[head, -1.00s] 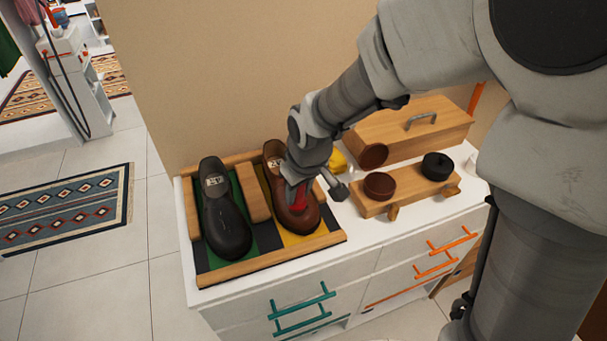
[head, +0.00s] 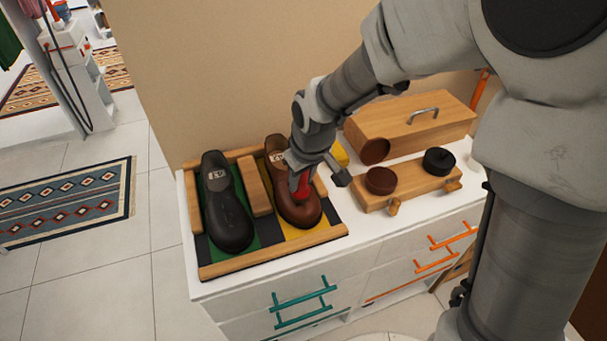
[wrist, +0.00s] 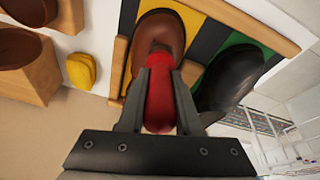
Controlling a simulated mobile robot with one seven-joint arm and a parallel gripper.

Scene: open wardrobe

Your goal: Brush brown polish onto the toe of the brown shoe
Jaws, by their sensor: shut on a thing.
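The brown shoe (head: 298,212) lies in the yellow lane of a wooden-framed tray (head: 275,258), its toe toward the front. My gripper (head: 301,174) is above the shoe, shut on a red-handled brush (head: 299,187). In the wrist view the red handle (wrist: 161,105) lies between my fingers (wrist: 160,88), and its dark tip is over the brown shoe's upper (wrist: 160,28). I cannot tell whether the tip touches the leather. An open brown polish tin (head: 381,181) sits on a wooden stand (head: 415,190) to the right.
A black shoe (head: 230,222) lies in the green lane, left of a wooden divider (head: 257,187). A brown lid (head: 374,151) leans behind the stand, and a black tin (head: 438,162) sits on it. A wooden box (head: 415,122) and a yellow item (head: 340,154) are behind.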

